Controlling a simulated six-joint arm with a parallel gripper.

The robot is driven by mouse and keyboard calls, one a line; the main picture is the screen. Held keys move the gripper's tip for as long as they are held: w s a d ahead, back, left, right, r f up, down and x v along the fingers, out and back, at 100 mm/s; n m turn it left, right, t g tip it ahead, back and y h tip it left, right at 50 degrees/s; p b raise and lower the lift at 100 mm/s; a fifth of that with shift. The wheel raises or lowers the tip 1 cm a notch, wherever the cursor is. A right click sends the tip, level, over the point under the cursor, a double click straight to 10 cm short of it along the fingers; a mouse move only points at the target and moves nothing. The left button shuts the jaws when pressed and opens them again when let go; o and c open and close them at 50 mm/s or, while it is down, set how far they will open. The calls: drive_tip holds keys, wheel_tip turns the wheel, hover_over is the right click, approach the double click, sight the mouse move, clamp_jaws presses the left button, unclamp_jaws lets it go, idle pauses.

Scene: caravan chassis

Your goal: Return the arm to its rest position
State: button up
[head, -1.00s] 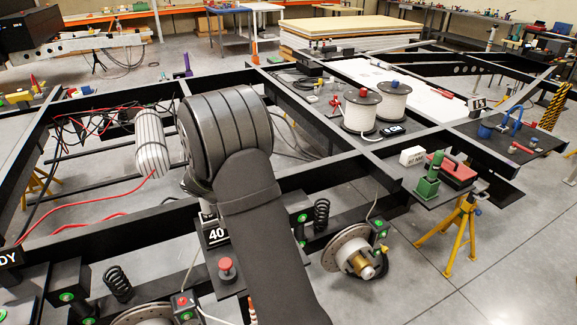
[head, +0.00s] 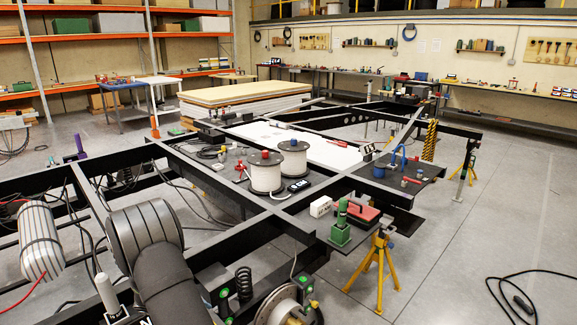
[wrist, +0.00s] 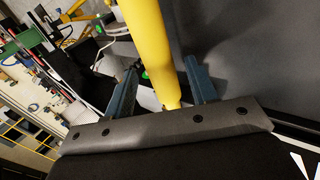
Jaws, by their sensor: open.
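My gripper (wrist: 161,66) shows in the wrist view, with two blue-grey fingers standing apart. A yellow cylindrical bar (wrist: 153,45) runs from the top edge down between the fingers in the picture. I cannot tell its depth, or whether it touches a finger. In the head view my dark grey arm (head: 165,270) rises from the bottom edge at the lower left, over the black chassis frame. My gripper does not show in the head view; it is hidden or out of the picture.
The black chassis (head: 238,242) carries white spools (head: 266,178), a green block (head: 341,232) and a red case (head: 362,212). A striped white cylinder (head: 40,242) is left of my arm. A yellow stand (head: 376,268) supports the right side. A black cable (head: 515,292) lies on otherwise clear floor.

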drive_tip(key=shift+r, duration=0.65)
